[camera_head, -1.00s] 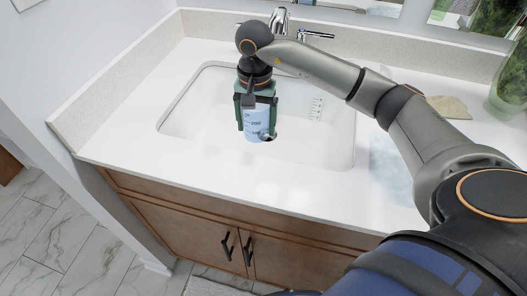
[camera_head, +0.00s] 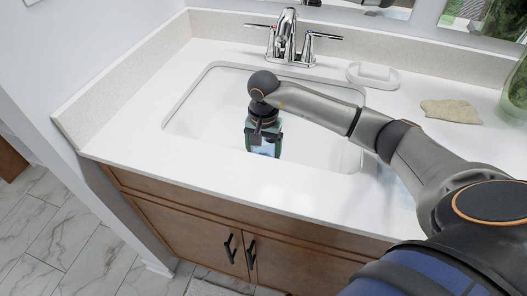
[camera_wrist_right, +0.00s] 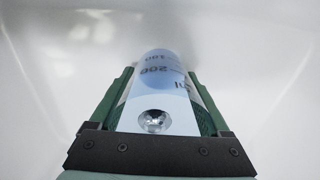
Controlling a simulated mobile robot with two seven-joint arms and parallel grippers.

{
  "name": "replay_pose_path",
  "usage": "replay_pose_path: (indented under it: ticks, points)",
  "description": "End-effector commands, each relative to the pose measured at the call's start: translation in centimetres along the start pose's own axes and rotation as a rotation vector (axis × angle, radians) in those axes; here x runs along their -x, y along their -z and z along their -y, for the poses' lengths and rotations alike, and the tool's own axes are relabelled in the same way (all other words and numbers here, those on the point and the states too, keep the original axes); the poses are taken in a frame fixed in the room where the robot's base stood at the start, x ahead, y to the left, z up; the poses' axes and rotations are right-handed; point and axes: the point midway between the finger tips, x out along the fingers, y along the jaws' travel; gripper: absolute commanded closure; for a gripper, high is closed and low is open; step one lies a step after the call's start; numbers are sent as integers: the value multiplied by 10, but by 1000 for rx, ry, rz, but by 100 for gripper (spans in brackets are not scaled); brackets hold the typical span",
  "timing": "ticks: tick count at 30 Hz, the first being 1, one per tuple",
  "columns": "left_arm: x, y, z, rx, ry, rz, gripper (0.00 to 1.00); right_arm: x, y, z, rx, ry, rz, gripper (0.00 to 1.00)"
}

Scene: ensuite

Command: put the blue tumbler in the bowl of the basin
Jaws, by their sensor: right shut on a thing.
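The blue tumbler (camera_head: 266,149), pale and see-through with printed scale marks, is mostly hidden by my right gripper (camera_head: 264,150) in the head view. In the right wrist view the tumbler (camera_wrist_right: 160,72) lies between the two green fingers of my right gripper (camera_wrist_right: 160,92), which is shut on it. Both are down inside the white bowl of the basin (camera_head: 205,100). I cannot tell whether the tumbler touches the bowl's floor. My left gripper is not in view.
A chrome faucet (camera_head: 288,42) with two handles stands behind the bowl. A white soap dish (camera_head: 373,76), a beige cloth-like piece (camera_head: 451,111) and a green glass vase (camera_head: 516,95) are on the counter to the right. The front counter strip (camera_head: 225,185) is clear.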

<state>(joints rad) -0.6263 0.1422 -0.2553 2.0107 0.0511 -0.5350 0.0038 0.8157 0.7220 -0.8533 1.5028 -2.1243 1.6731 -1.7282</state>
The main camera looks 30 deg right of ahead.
Motion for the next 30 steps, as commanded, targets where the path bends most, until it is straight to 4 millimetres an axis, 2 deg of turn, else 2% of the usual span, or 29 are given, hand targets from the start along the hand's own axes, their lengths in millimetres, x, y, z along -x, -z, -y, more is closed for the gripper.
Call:
replay_pose_path:
  ticks: [6, 7, 11, 18, 22, 26, 30]
  points:
    - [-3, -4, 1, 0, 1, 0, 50, -5, 0, 0, 0, 0, -1, 75]
    - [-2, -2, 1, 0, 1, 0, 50, -3, 0, 0, 0, 0, 0, 16]
    - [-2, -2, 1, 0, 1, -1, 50, -3, 0, 0, 0, 0, 0, 2]
    - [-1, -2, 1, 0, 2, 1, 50, -2, 0, 0, 0, 0, 0, 0]
    - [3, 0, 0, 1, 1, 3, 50, 4, 0, 0, 0, 1, -1, 0]
    - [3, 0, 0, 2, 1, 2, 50, 26, 1, 1, 2, 3, -4, 0]
    - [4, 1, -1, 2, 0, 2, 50, 58, 1, 1, 1, 4, -5, 0]
